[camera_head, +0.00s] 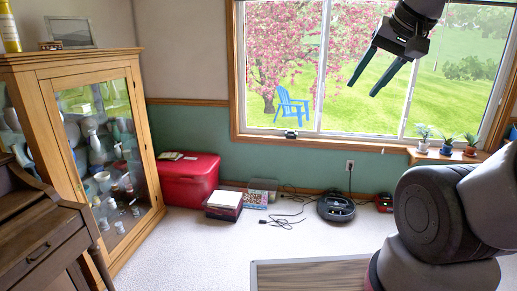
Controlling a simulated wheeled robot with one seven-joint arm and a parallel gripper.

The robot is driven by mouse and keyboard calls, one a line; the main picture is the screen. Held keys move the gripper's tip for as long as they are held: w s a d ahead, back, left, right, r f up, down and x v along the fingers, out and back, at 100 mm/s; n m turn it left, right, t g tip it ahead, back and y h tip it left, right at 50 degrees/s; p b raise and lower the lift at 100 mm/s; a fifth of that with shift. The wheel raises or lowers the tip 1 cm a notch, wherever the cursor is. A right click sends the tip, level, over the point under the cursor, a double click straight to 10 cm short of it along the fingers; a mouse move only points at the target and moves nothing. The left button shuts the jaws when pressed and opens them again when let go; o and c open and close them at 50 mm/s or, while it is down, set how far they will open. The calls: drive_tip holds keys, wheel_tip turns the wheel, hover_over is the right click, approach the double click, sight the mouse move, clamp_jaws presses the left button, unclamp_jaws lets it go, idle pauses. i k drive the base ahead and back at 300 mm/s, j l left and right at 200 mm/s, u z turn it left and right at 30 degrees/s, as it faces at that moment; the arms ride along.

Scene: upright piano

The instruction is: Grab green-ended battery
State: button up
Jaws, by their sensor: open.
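I cannot make out a green-ended battery in the head view. My gripper (364,88) hangs from the top of the view, in front of the window. Its two dark fingers point down and to the left, are spread apart, and hold nothing between them. No object touches the fingers. A small black and white object (290,134) sits at the window's lower edge, too small to identify.
A glass-fronted wooden cabinet (106,150) stands at left, behind a brown wooden piece (40,235). A red bin (190,182), a robot vacuum (336,207) and cables line the wall. Potted plants (447,147) stand at right. Carpet is open mid-floor, before a wood-topped surface (310,275).

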sight(291, 134)
drive_tip(key=i, duration=2.65)
drive_tip(key=i+l+u, duration=0.1)
drive_tip(key=i, duration=1.25)
